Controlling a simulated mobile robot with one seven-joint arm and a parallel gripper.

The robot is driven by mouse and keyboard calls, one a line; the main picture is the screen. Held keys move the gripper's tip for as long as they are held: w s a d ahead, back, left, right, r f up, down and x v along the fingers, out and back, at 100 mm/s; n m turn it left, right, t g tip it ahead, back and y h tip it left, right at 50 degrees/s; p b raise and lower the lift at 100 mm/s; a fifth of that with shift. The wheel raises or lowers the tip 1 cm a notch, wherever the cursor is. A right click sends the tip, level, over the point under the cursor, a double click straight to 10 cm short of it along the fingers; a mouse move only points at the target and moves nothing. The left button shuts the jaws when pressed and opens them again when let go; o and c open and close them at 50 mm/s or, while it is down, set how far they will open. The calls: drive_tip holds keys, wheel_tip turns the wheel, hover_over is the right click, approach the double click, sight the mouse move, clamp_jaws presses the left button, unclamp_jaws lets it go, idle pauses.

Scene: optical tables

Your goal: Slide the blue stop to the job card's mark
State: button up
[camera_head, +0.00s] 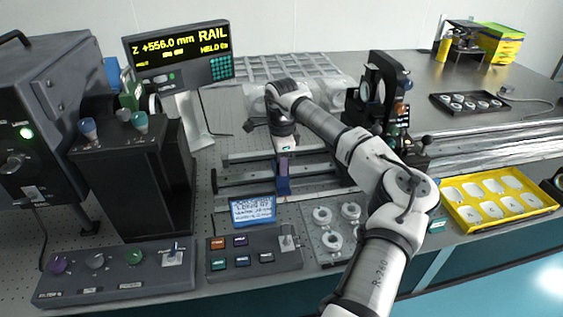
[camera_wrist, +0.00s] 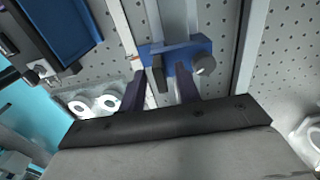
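The blue stop (camera_head: 283,186) sits on the rail (camera_head: 235,178) at the middle of the table. In the wrist view the blue stop (camera_wrist: 187,50) spans the rail, with a dark tab in front and a grey knob at its right. My gripper (camera_head: 285,163) is down at the stop. In the wrist view its two dark purple fingers (camera_wrist: 160,82) stand apart either side of the tab, with gaps visible; contact is not clear. A small blue-framed card (camera_head: 253,211) with handwriting-like lines stands in front of the rail; its text is too small to read.
A readout (camera_head: 180,52) shows "Z +556.0 mm RAIL HELD". A button box (camera_head: 254,262) and a knob panel (camera_head: 115,275) line the front edge. A plate with white rings (camera_head: 335,240) lies right of the card. A yellow tray (camera_head: 497,198) is further right. Dark optics mounts (camera_head: 385,90) stand behind my arm.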

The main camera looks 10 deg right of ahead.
wheel_tip(320, 180, up, 14)
drive_tip(key=b, duration=0.2)
idle(0.4)
